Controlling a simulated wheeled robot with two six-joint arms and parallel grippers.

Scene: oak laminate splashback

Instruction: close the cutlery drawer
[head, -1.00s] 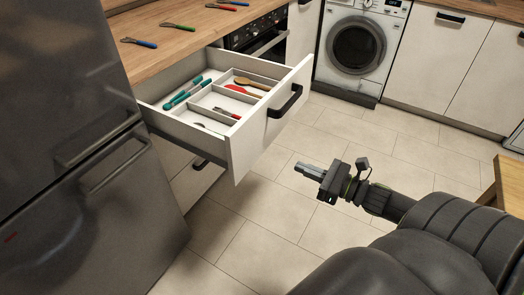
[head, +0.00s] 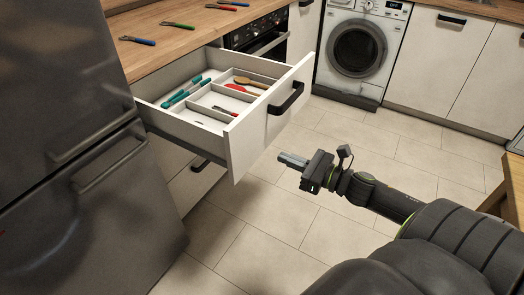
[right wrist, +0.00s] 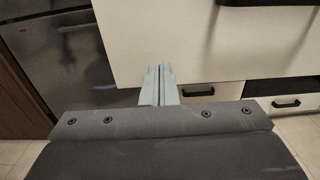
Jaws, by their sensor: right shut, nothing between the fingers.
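The cutlery drawer (head: 262,135) is pulled well out under the worktop, with a white front and a black bar handle (head: 286,98). Inside, a grey tray holds teal-handled and red-handled cutlery and a wooden spoon (head: 251,82). My right gripper (head: 284,158) is shut and empty, a little in front of the drawer front near its lower edge. In the right wrist view its fingers (right wrist: 159,84) are together, pointing at the white drawer front (right wrist: 185,40); whether they touch it cannot be told. My left gripper is not in view.
A dark steel fridge (head: 75,170) stands left of the drawer. An oven (head: 258,38) and a washing machine (head: 357,45) are behind it. Several tools lie on the wooden worktop (head: 165,55). A wooden table edge (head: 515,185) is at the right. The tiled floor in front is clear.

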